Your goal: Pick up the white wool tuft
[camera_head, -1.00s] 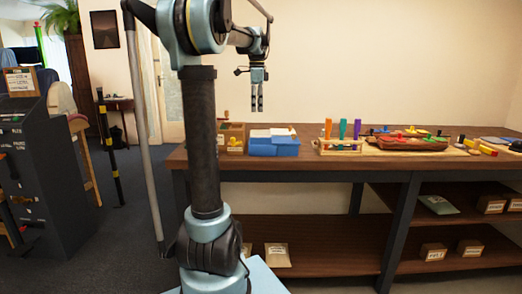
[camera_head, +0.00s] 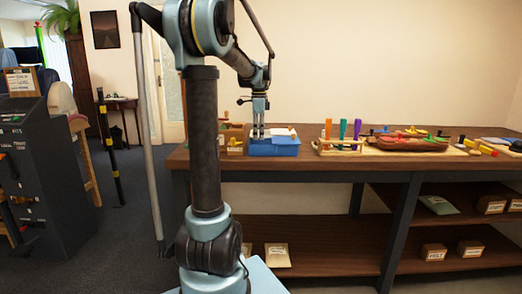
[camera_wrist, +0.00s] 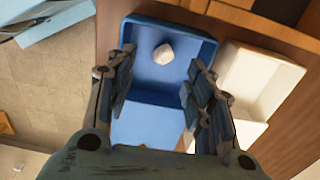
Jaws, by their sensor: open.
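The white wool tuft (camera_wrist: 163,53) is a small, pale, rounded lump. In the wrist view it lies inside a compartment of the blue tray (camera_wrist: 200,42), near its middle. My gripper (camera_wrist: 155,75) is open over the tray, with a dark finger on each side and nothing between them. The tuft shows just beyond the fingertips, between their lines. In the head view my gripper (camera_head: 258,136) points down over the left part of the blue tray (camera_head: 275,149). The tuft cannot be made out in the head view.
A white tray (camera_wrist: 250,82) stands right beside the blue one in the wrist view. On the workbench (camera_head: 310,163), a wooden rack (camera_head: 340,149) with coloured handles stands to the right. A wooden box (camera_head: 233,131) stands to the left. Free air lies above the bench.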

